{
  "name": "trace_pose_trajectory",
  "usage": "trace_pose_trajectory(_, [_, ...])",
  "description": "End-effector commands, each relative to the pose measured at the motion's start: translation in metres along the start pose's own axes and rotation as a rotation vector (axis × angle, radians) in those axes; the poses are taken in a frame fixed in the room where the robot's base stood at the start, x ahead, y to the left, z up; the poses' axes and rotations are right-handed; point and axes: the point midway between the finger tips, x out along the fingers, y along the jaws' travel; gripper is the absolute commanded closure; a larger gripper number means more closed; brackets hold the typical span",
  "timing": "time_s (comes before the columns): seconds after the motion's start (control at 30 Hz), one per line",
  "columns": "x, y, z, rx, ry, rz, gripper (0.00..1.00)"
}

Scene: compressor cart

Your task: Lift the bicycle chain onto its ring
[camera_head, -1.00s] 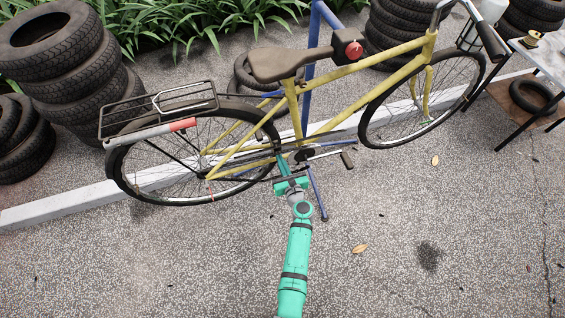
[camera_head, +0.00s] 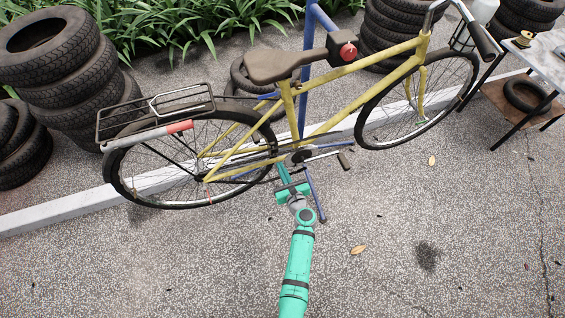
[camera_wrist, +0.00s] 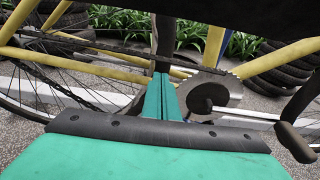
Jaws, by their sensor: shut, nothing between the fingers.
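The yellow bicycle (camera_head: 345,100) stands upright, with its crank area in front of my arm. In the wrist view the toothed chain ring (camera_wrist: 222,88) is just right of my fingertips. The dark chain (camera_wrist: 62,88) sags in a loose lower run at the left. A dark upper run (camera_wrist: 120,50) slopes from upper left towards the top of the ring, passing by my fingers. I cannot tell whether it sits on the teeth. My gripper (camera_wrist: 161,82) is shut and empty, its green fingers together beside the ring; it also shows below the crank in the head view (camera_head: 281,168).
A crank arm and pedal (camera_wrist: 290,130) stand close at the right of the wrist view. A blue stand post (camera_head: 309,70) is behind the bicycle. Stacked tyres (camera_head: 60,60) are at the left, and a table (camera_head: 540,58) is at the right. The paving in front is open.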

Motion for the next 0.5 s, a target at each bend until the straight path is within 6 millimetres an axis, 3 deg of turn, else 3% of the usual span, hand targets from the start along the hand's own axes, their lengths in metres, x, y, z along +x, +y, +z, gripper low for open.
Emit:
trace_pose_trajectory(0.3, [-0.066, -0.005, -0.004, 0.003, 0.004, -0.01, 1.0])
trace_pose_trajectory(0.5, [-0.094, -0.007, -0.004, 0.005, 0.004, -0.014, 1.0])
